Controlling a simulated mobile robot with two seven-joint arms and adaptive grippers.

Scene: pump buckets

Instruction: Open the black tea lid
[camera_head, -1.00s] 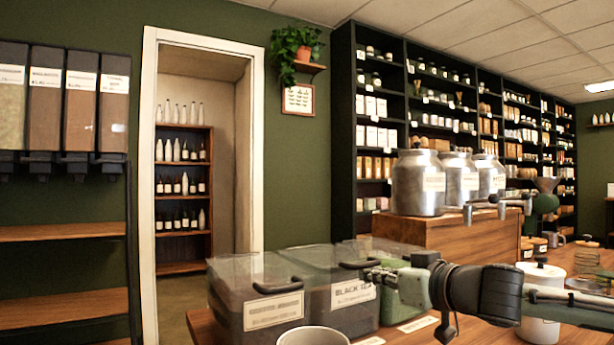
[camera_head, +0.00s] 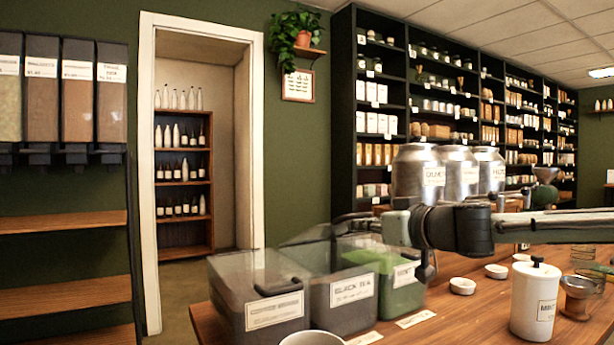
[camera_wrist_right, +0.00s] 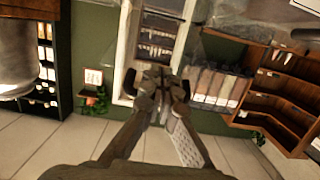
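The black tea bin (camera_head: 342,318) is the grey, labelled middle one of three bins on the wooden counter. A translucent lid (camera_head: 312,238) is tilted in the air above the bins, at the end of my right gripper (camera_head: 352,222). In the right wrist view my gripper's fingers (camera_wrist_right: 158,82) are together, with dark handle ends (camera_wrist_right: 129,82) showing on both sides of them. The gripper appears shut on the lid's handle. Part of the lid is hard to make out against the wall. My left gripper is not in view.
A grey bin (camera_head: 232,305) stands on the left and a green bin (camera_head: 402,298) on the right. A white canister (camera_head: 532,318) and small bowls (camera_head: 462,286) are on the counter (camera_head: 455,325). Metal jars (camera_head: 412,168) stand behind my right arm. The air above the left bin is free.

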